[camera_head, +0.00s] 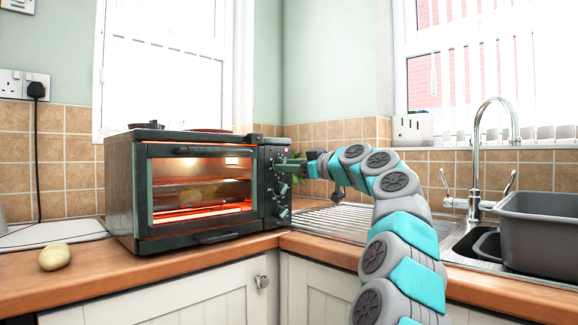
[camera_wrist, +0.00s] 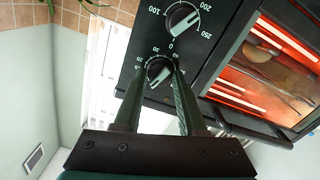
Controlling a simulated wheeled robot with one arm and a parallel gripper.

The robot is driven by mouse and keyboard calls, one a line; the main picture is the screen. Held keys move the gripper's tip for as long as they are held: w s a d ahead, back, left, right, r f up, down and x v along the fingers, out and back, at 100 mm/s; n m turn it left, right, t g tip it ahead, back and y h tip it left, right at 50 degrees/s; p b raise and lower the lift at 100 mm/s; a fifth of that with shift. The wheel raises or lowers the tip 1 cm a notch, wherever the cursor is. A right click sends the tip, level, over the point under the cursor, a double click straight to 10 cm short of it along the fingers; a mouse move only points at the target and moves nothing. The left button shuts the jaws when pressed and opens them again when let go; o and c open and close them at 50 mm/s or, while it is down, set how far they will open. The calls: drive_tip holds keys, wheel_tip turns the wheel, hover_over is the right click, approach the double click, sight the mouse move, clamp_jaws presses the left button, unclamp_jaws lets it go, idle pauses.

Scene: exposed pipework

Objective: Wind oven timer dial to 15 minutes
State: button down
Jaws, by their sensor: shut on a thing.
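The toaster oven (camera_head: 125,190) stands on the counter with its door shut and its inside glowing orange. Its dark control panel (camera_head: 268,205) on the right side carries several knobs. In the wrist view the timer dial (camera_wrist: 159,69), with small white minute numbers around it, sits between the two fingers of my gripper (camera_wrist: 160,76), which is shut on it. Its exact pointer setting is too small to read. In the head view my gripper (camera_head: 292,167) reaches the panel from the right.
A round pale bun-like item (camera_head: 54,257) lies on the counter at the left. A metal drainer (camera_head: 335,222) is right of the oven, below my arm. Further right are a tap (camera_head: 476,180) and a grey basin (camera_head: 545,222). A black plug (camera_head: 37,90) hangs from the wall socket.

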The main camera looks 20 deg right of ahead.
drive_tip(key=shift+m+p, duration=2.5)
drive_tip(key=shift+m, duration=2.7)
drive_tip(key=shift+c, duration=2.4)
unclamp_jaws()
drive_tip(key=shift+s, duration=0.15)
drive_tip(key=b+v, duration=0.1)
drive_tip(key=v, duration=0.6)
drive_tip(key=shift+s+d, duration=0.15)
drive_tip(key=shift+s, duration=0.1)
